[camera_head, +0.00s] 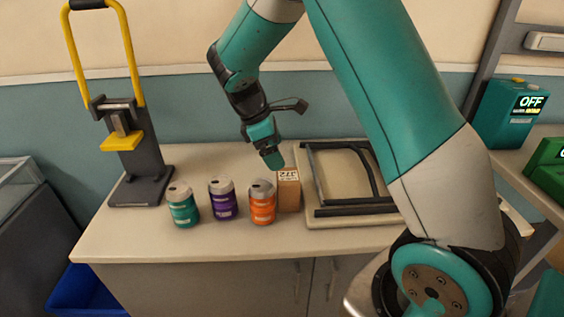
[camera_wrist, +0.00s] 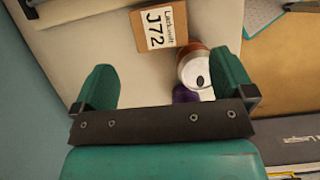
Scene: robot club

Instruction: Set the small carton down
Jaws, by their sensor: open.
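The small carton (camera_head: 289,191) is a brown box with a white label. It stands on the counter right beside an orange can (camera_head: 262,203), with the tray to its right. In the wrist view the carton (camera_wrist: 160,25) shows its label "J72" and lies beyond my fingertips, outside the jaws. My gripper (camera_head: 272,160) is above and behind the carton, a little to its left, and points down. In the wrist view my gripper (camera_wrist: 165,80) has its two teal fingers wide apart with nothing held between them. The orange can (camera_wrist: 197,66) is near the right finger.
A purple can (camera_head: 223,200) and a teal can (camera_head: 183,205) stand left of the orange one. A yellow-handled press (camera_head: 137,160) stands at the back left. A tray (camera_head: 312,215) with dark bars lies to the right. The counter front (camera_head: 150,245) is clear.

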